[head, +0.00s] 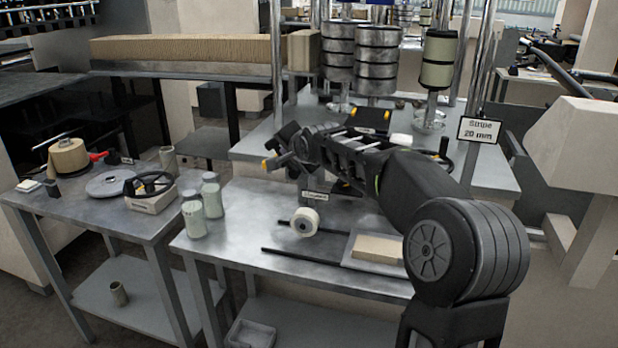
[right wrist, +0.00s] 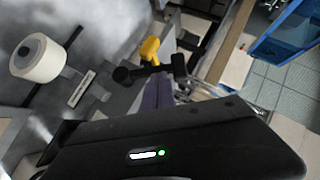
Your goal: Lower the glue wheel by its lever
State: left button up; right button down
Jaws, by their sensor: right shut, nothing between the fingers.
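The glue wheel is a white roll with a dark hub (head: 305,221), low over the steel table under a small label plate. It also shows at the upper left of the right wrist view (right wrist: 37,58). A dark lever with a yellow end (head: 268,164) sticks out to the left above it. In the right wrist view a yellow knob (right wrist: 150,50) shows on a black bar. My right gripper (head: 287,142) is shut and empty, beside the lever; whether it touches it I cannot tell. Its fingertips are hard to make out. My left gripper is not in view.
The steel table (head: 232,240) carries pale jars (head: 194,219) at left, dark rods and a tray (head: 350,262) at right. Chrome posts (head: 277,60) and stacked rolls (head: 378,60) stand behind.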

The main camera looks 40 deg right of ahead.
jog(key=shift+w+a+f+n+g+h+p, duration=0.1)
jog(key=shift+w+a+n+g+h+p, duration=0.35)
jog(key=shift+w+a+n+g, duration=0.35)
jog(key=shift+w+a+f+g+p, duration=0.15)
jog(key=shift+w+f+g+p, duration=0.3)
jog(key=shift+g, duration=0.35)
jog(key=shift+h, duration=0.25)
jog(key=shift+r, duration=0.1)
